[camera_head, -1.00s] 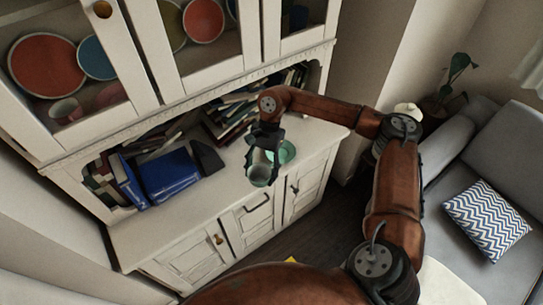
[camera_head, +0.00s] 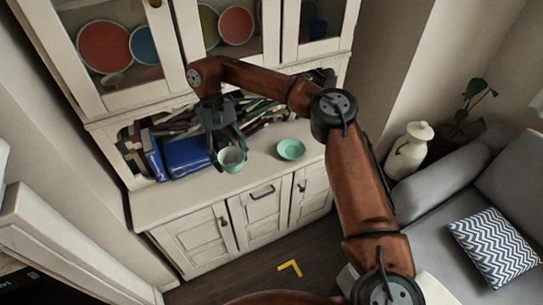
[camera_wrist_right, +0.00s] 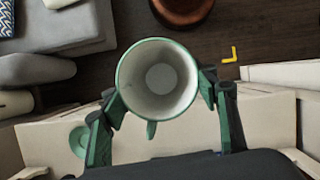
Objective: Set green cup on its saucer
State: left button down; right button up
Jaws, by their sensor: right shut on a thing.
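The green cup (camera_head: 231,158) is pale inside with a green rim. My right gripper (camera_head: 228,146) is shut on the cup and holds it upright near the front edge of the cabinet counter. In the right wrist view the cup (camera_wrist_right: 158,80) sits between the two fingers of the gripper (camera_wrist_right: 160,95), its handle pointing down in the picture. The green saucer (camera_head: 291,149) lies empty on the counter, to the right of the cup and apart from it. The saucer also shows in the right wrist view (camera_wrist_right: 79,141), at lower left. My left gripper is not in view.
Blue binders (camera_head: 186,156) and a row of books stand at the back of the counter, left of the cup. Glass cabinet doors with plates are above. Bare counter (camera_head: 185,200) lies at the front left. A white vase (camera_head: 408,150) stands right of the cabinet.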

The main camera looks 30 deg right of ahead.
aim_at(294, 152)
jog(key=u, duration=0.1)
jog(key=k, duration=0.25)
jog(key=z, duration=0.05)
jog(key=i, duration=1)
jog(key=z, duration=1.3)
jog(key=i, duration=0.55)
jog(key=z, duration=0.4)
